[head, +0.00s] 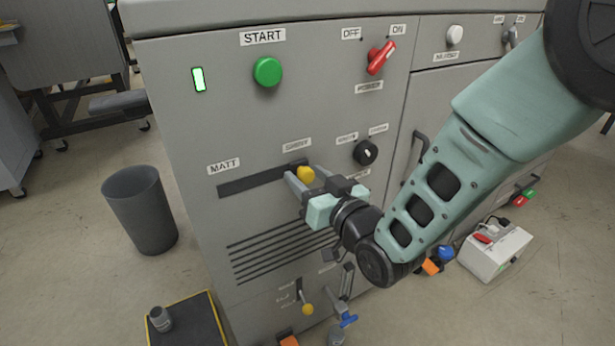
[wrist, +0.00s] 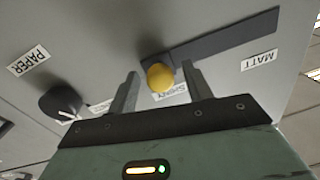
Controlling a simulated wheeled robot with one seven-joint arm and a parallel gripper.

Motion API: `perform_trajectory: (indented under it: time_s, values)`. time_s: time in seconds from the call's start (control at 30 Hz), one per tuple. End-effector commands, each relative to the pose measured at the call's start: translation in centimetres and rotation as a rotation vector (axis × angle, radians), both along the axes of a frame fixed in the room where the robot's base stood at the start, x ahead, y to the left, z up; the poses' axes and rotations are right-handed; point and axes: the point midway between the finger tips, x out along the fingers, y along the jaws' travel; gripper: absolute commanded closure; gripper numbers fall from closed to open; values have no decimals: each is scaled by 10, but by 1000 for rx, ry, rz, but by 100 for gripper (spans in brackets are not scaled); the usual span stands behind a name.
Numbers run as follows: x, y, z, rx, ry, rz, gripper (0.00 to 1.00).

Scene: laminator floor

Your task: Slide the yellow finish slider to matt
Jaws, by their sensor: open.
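The MATT label (head: 223,166) is above the slot's left end. In the wrist view the yellow knob (wrist: 160,77) shows between the finger tips, and the MATT label (wrist: 259,58) is at the right. My gripper (head: 302,178) is open at the knob, with a finger on either side. In the wrist view my gripper (wrist: 160,85) has visible gaps beside the knob; whether either finger touches it I cannot tell.
Above are a green START button (head: 267,72) and a red OFF/ON switch (head: 381,58). A black rotary knob (head: 365,152) is just right of my gripper. Below are vent slots and a lower yellow-knobbed lever (head: 307,309). A grey bin (head: 140,210) stands on the floor at left.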

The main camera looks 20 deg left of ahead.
Motion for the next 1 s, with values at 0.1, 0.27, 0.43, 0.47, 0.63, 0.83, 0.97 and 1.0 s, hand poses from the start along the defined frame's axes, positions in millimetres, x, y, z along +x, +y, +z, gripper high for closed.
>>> perform_trajectory:
  time_s: [0.1,0.27,0.43,0.47,0.63,0.83,0.97,1.0]
  values:
    - [4,5,0,2,-1,0,50]
    - [4,6,0,0,0,0,50]
    - [4,6,0,1,-1,0,64]
    - [4,6,0,1,-1,0,72]
    - [3,6,0,1,-1,0,100]
    - [-21,28,-2,4,1,6,100]
    - [-51,53,-2,6,2,6,100]
    - [-60,61,-2,6,1,6,100]
